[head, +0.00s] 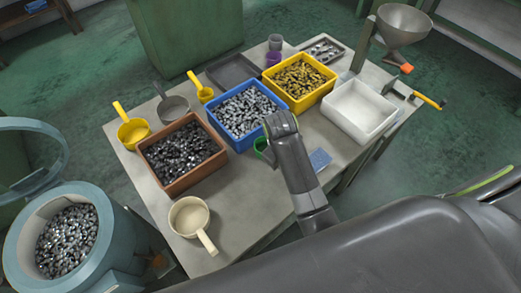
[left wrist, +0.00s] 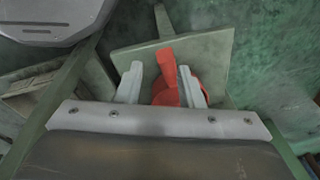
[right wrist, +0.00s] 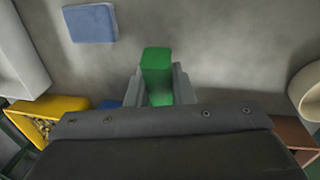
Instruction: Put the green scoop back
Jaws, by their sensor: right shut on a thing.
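The green scoop (head: 261,146) shows in the head view as a small green rim on the table, partly hidden by my right arm, in front of the blue bin. In the right wrist view my right gripper (right wrist: 160,86) is shut on its upright green handle (right wrist: 157,72); the fingers stand on either side of it. The scoop's bowl is hidden there. My left gripper (left wrist: 162,85) shows only in its wrist view, its fingers apart on either side of a red handle (left wrist: 168,72), with a gap to the left finger. The red scoop sits on a grey-green surface.
Brown (head: 182,180), blue (head: 224,139), yellow (head: 327,91) and white (head: 346,125) bins crowd the table. A cream scoop (head: 190,216) lies at the front left. A blue pad (head: 320,159) lies right of my arm. A metal funnel (head: 403,24) stands at the back right.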

